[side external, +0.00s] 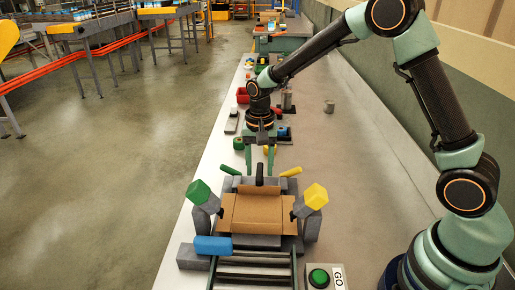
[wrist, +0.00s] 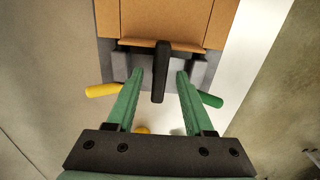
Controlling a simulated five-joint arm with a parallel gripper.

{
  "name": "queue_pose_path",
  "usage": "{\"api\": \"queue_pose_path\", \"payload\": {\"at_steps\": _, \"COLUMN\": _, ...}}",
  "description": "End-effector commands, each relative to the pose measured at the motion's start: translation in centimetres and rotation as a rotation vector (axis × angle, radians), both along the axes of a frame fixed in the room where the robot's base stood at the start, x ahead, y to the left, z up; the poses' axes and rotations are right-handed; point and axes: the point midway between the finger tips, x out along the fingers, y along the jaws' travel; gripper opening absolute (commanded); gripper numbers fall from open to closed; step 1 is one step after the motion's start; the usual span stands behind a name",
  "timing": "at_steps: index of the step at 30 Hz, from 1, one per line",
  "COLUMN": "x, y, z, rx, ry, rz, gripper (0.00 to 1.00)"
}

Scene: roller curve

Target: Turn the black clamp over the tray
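The black clamp (side external: 260,173) is a dark bar standing at the back edge of a grey tray (side external: 262,241) in the side view. In the wrist view the black clamp (wrist: 160,70) lies between my two green fingers, with its near end toward me. A brown cardboard piece (side external: 256,212) lies in the tray, and it also shows in the wrist view (wrist: 165,18). My gripper (side external: 260,172) is open just behind the tray. In the wrist view my gripper (wrist: 160,74) has a gap on both sides of the clamp.
A green-ended lever (side external: 199,192) and a yellow-ended lever (side external: 316,195) flank the tray. Thin green (side external: 230,170) and yellow (side external: 291,171) handles stick out behind. A blue block (side external: 213,245), rollers (side external: 252,272) and a green GO button (side external: 319,278) lie in front.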

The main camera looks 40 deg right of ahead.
Motion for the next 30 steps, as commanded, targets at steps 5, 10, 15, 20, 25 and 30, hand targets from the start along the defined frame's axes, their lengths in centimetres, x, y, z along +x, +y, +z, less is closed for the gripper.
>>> {"api": "queue_pose_path", "payload": {"at_steps": 5, "x": 0.0, "y": 0.0, "z": 0.1, "rx": 0.0, "ry": 0.0, "rz": -0.001, "gripper": 0.53}}
{"api": "queue_pose_path", "payload": {"at_steps": 10, "x": 0.1, "y": 0.0, "z": 1.9, "rx": 0.0, "ry": -0.004, "rz": -0.001, "gripper": 0.53}}
{"api": "queue_pose_path", "payload": {"at_steps": 15, "x": 0.1, "y": 0.0, "z": 5.3, "rx": 0.001, "ry": -0.006, "rz": -0.001, "gripper": 0.53}}
{"api": "queue_pose_path", "payload": {"at_steps": 20, "x": 0.1, "y": 0.0, "z": 8.5, "rx": 0.0, "ry": -0.006, "rz": -0.001, "gripper": 0.53}}
{"api": "queue_pose_path", "payload": {"at_steps": 25, "x": 0.1, "y": 0.0, "z": 10.9, "rx": 0.0, "ry": -0.003, "rz": 0.0, "gripper": 0.53}}
{"api": "queue_pose_path", "payload": {"at_steps": 30, "x": 0.0, "y": 0.0, "z": 12.0, "rx": 0.0, "ry": -0.001, "rz": 0.0, "gripper": 0.53}}
